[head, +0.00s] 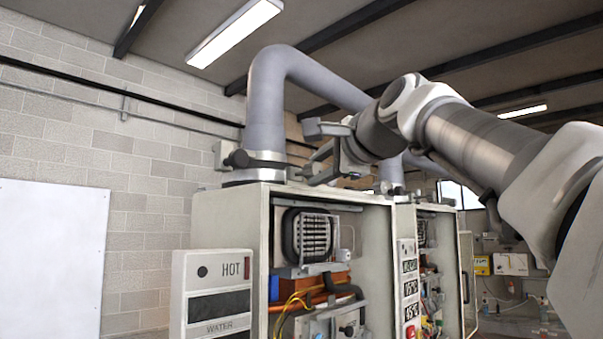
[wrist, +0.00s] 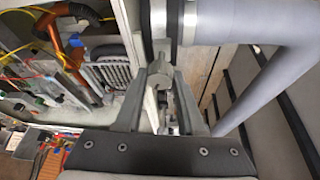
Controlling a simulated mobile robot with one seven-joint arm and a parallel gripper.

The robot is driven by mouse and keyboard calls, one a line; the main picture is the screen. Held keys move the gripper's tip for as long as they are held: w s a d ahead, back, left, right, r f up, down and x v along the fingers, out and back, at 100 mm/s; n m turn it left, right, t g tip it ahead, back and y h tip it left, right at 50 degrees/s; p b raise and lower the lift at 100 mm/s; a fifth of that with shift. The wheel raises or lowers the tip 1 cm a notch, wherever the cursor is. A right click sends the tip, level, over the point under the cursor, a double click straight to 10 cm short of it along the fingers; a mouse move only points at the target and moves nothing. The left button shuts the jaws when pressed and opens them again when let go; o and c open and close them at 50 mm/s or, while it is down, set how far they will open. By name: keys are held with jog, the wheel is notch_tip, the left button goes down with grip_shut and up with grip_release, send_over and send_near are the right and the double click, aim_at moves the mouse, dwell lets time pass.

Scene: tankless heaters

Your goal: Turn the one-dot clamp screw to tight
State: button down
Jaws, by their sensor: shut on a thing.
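The clamp screw's grey knob (wrist: 160,72) sits between my fingertips in the wrist view, below the clamp band (wrist: 174,20) around the flue pipe. My gripper (wrist: 161,80) is shut on this knob. In the head view my gripper (head: 310,172) is just right of the left flue pipe's base, above the heater cabinet, and its fingers hide the knob. The clamp band (head: 262,163) circles the pipe base there, with a dark knob (head: 238,159) on its left side. I cannot make out any dot marks or tight mark.
The grey flue pipe (head: 265,110) rises beside my gripper and bends right above it. The open heater cabinet (head: 256,225) stands below, with wires and pipes inside. A HOT WATER panel (head: 211,290) is at its left. A second cabinet (head: 448,270) stands to the right.

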jog(key=c, duration=0.5)
grip_release()
jog(key=b+v, duration=0.3)
jog(key=v, duration=1.4)
jog(key=shift+s+d+b, duration=0.1)
jog(key=shift+s+b, duration=0.05)
jog(key=shift+b, duration=0.15)
